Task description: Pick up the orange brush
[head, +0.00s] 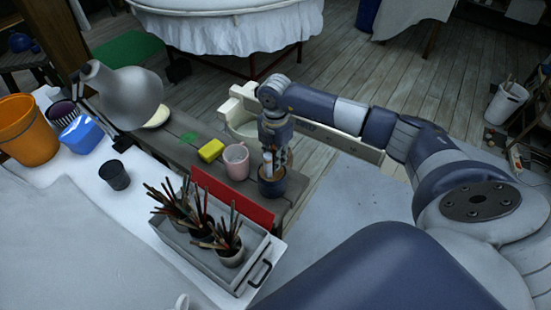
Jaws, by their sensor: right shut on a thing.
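My right gripper (277,155) reaches down from above over a small dark pot (271,189) at the table's right end. It is shut on a thin handle among the upright tools in the pot, which fits the orange brush (267,160). The brush's small orange-and-white part shows beside the fingers; its lower end is hidden in the pot. The fingers cover much of the pot's mouth, and the exact contact is too small to see. My left gripper is not in view.
A pink mug (236,162) and yellow sponge (211,150) stand left of the pot. A red panel (232,196) and a grey tray (197,250) with cups of brushes are in front. A lamp (124,95) and an orange bucket (28,130) stand further left.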

